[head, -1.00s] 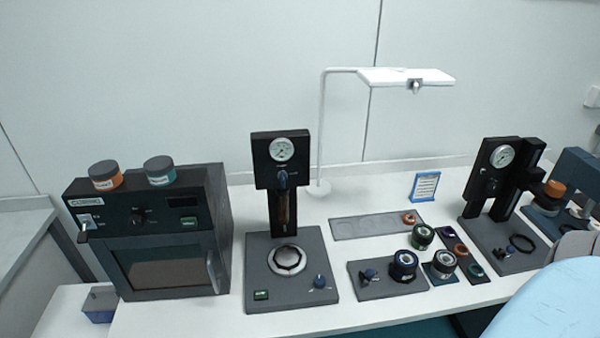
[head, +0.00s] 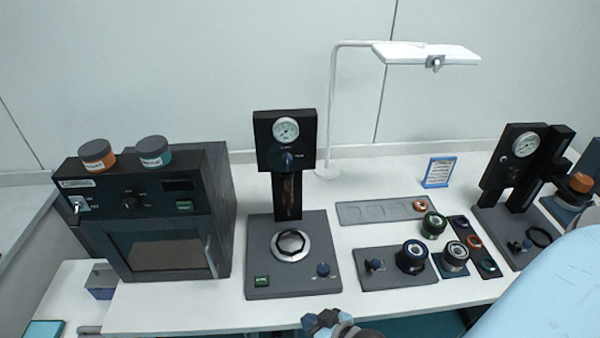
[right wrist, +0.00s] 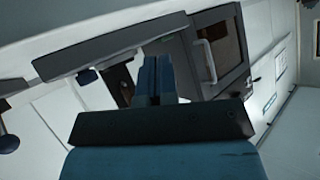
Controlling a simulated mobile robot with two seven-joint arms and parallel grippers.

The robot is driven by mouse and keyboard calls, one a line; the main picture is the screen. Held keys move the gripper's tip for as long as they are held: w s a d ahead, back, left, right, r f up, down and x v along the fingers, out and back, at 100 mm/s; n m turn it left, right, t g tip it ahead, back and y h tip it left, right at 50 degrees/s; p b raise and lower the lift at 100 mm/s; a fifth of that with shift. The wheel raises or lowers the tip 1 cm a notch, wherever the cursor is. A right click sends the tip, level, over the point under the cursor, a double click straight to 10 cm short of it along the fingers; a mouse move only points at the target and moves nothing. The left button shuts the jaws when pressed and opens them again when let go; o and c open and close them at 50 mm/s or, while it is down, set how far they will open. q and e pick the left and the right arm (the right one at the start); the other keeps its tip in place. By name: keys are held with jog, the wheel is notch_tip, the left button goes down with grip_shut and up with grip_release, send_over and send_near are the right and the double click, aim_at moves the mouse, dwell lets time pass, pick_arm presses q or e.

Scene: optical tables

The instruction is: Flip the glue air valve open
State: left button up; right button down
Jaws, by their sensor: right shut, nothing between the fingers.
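The middle station (head: 258,225) has a black column with a round gauge (head: 285,130) and an amber tube (head: 287,192) below it. Labels are too small to read, so I cannot tell which is the glue air valve. My right gripper (head: 335,325) is low at the front table edge, below the base and apart from it. Its blue fingers (right wrist: 155,75) are shut and empty in the right wrist view. My left gripper is not in view.
An oven (head: 160,250) with two jars on top stands left. A plate (head: 395,278) with a blue knob and dark round parts lies right of the station. A lamp (head: 425,52) overhangs behind. A second gauge station (head: 500,225) stands far right.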

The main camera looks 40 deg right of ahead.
jog(key=w+d+r+m+t+b, duration=0.2)
jog(key=w+d+r+m, duration=0.25)
jog(key=d+r, duration=0.2)
jog(key=w+d+r+m+t+b, duration=0.1)
jog(key=w+d+r+m+t, duration=0.1)
jog(key=w+d+r+m, duration=0.45)
jog(key=d+r+m+t+b, duration=0.1)
jog(key=d+r+m, duration=0.1)
jog(key=r, duration=0.3)
jog(key=d+r+m+t+y+b, duration=0.1)
jog(key=d+r+m, duration=0.1)
jog(key=d+r, duration=0.2)
jog(key=shift+s+d+r, duration=0.25)
jog(key=shift+r, duration=0.65)
